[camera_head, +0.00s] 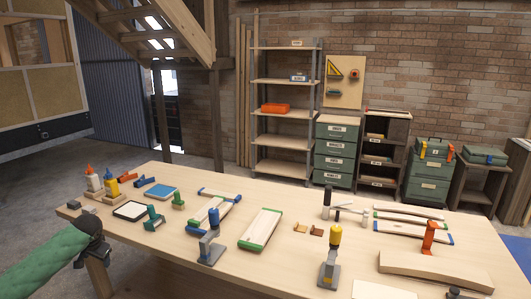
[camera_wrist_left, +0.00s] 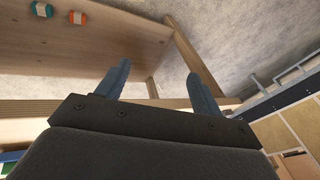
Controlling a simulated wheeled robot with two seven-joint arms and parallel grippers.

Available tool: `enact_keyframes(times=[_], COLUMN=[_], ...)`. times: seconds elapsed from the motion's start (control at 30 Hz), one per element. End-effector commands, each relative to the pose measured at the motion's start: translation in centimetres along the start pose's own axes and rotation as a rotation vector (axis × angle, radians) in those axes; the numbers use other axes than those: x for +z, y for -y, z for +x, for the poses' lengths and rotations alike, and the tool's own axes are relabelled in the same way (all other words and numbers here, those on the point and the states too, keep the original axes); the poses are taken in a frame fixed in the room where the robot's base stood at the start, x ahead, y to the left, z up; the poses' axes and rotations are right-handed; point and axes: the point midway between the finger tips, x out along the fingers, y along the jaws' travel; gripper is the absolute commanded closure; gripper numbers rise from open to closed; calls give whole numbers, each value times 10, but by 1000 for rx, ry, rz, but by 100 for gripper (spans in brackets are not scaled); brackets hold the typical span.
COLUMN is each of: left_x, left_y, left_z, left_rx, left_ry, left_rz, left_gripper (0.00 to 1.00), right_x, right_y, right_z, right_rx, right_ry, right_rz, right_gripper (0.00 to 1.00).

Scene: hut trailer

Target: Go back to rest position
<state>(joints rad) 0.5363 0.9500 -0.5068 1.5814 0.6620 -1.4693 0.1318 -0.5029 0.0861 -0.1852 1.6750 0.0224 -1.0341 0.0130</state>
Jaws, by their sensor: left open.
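My left gripper (camera_head: 92,242) is beside the left front edge of the wooden workbench (camera_head: 140,236), with my green arm coming in from the left. In the left wrist view its two fingers (camera_wrist_left: 158,82) are apart with nothing between them. That view looks past the bench edge and a leg toward the floor. My right gripper is not in view.
Shelves (camera_head: 285,140) and green drawers (camera_head: 336,150) stand behind. Floor at left (camera_head: 40,190) is clear.

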Motion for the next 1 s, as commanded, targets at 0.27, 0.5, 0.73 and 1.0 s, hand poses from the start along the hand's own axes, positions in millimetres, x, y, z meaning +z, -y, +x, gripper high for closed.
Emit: enact_keyframes(times=[0.27,0.5,0.73,1.0], left_x=[85,163,242,338], left_y=[-19,-31,-41,-51], left_z=[75,126,164,195], left_rx=[-62,-115,-161,-207], left_ry=[40,71,99,131], left_rz=[66,135,212,320], left_gripper=[33,33,33,33], right_x=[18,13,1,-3], right_y=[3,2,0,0], right_z=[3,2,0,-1], right_rx=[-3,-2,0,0], right_ry=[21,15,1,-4], right_rz=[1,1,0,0], right_gripper=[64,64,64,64])
